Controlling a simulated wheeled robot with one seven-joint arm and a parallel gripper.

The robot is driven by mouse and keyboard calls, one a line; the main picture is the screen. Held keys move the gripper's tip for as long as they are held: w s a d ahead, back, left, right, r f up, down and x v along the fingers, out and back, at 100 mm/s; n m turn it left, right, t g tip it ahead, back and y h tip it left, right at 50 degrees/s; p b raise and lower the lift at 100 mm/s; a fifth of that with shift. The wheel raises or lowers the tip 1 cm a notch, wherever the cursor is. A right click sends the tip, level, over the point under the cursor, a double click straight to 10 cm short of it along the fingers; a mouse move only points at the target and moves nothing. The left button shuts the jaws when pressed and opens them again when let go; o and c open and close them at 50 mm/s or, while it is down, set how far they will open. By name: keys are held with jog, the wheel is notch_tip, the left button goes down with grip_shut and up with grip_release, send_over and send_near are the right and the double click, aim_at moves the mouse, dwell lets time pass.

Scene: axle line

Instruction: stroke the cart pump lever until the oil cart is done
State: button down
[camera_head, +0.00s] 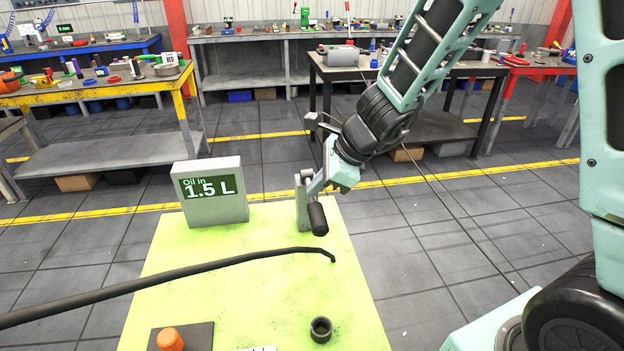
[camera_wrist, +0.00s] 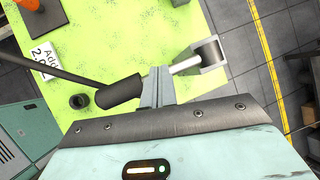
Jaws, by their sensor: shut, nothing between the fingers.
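The cart pump lever has a black grip (camera_head: 317,218) and a grey pump bracket (camera_head: 302,203) at the far right of the oil cart's yellow-green top (camera_head: 250,290). The display box (camera_head: 212,190) reads "Oil in 1.5 L". My gripper (camera_head: 322,186) is shut and empty, close to the lever. In the wrist view my shut fingers (camera_wrist: 158,85) cross the lever between its black grip (camera_wrist: 120,92) and its silver rod (camera_wrist: 186,65), hiding part of it. I cannot tell whether they touch. The bracket (camera_wrist: 218,56) is right of the fingers.
A black hose (camera_head: 200,266) stretches over the cart top. A card (camera_wrist: 42,58) partly reads "Add 2.0". Workbenches with tools (camera_head: 250,37) stand behind; the floor right of the cart is clear.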

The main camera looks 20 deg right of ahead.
jog(key=shift+r, duration=0.15)
jog(key=shift+w+d+r+p, duration=0.1)
jog(key=shift+w+r+p, duration=0.2)
jog(key=shift+r+p, duration=0.55)
jog(key=shift+w+r+p, duration=0.3)
jog(key=shift+r+p, duration=0.4)
jog(key=shift+p, duration=0.25)
jog(key=shift+w+d+r+p, duration=0.1)
jog(key=shift+w+r+p, duration=0.2)
jog(key=shift+r+p, duration=0.55)
jog(key=r+p, duration=0.1)
jog(key=w+r+p, duration=0.1)
jog(key=r+p, duration=0.2)
jog(key=p, duration=0.1)
jog(key=shift+w+d+r, duration=0.1)
jog(key=shift+w+r, duration=0.2)
jog(key=shift+d, duration=0.1)
dwell(3.0)
